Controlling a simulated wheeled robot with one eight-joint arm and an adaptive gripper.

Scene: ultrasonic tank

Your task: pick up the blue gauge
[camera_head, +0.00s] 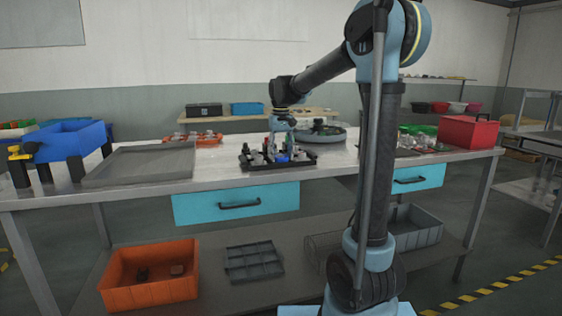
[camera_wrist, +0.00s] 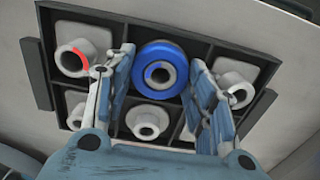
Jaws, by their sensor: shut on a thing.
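The blue gauge (camera_wrist: 147,53) is a round blue ring with a grey centre, in the top middle of the wrist view. My gripper (camera_wrist: 158,66) has one finger on each side of it and is shut on it. The gauge appears at or just above a middle compartment of the dark divided tray (camera_wrist: 46,42); I cannot tell whether it is clear of the tray floor. In the head view my gripper (camera_head: 281,143) points down over the same tray (camera_head: 250,166), and a small blue spot (camera_head: 282,158) shows below it.
White-grey cylindrical parts sit in compartments around the gauge, one with a red mark (camera_wrist: 80,57) and another at right (camera_wrist: 236,88). On the bench, a grey tray (camera_head: 140,165) lies left, a round grey dish (camera_head: 322,133) behind, and a red box (camera_head: 468,132) far right.

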